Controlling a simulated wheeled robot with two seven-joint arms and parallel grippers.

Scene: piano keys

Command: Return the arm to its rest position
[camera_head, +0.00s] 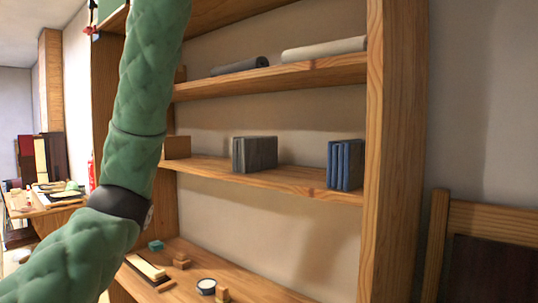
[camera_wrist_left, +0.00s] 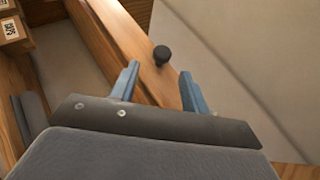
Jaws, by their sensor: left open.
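My left arm (camera_head: 125,180), in a green quilted cover, comes in from the left in the head view and rises past the top edge in front of a wooden shelf unit (camera_head: 395,150). Its gripper lies outside the head view. In the left wrist view my left gripper (camera_wrist_left: 156,90) is open, with its two blue-grey fingers apart and nothing between the tips. A dark round knob (camera_wrist_left: 161,55) on a wooden board (camera_wrist_left: 125,40) shows beyond the fingertips. I cannot tell how far away it is. My right gripper is in neither view.
The shelves hold rolled cloths (camera_head: 325,49), grey books (camera_head: 254,154) and blue books (camera_head: 345,165). Small items, including a round tin (camera_head: 206,286), lie on the lowest board. A cluttered table (camera_head: 40,207) stands at the far left. A wood-framed dark panel (camera_head: 490,265) stands at the right.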

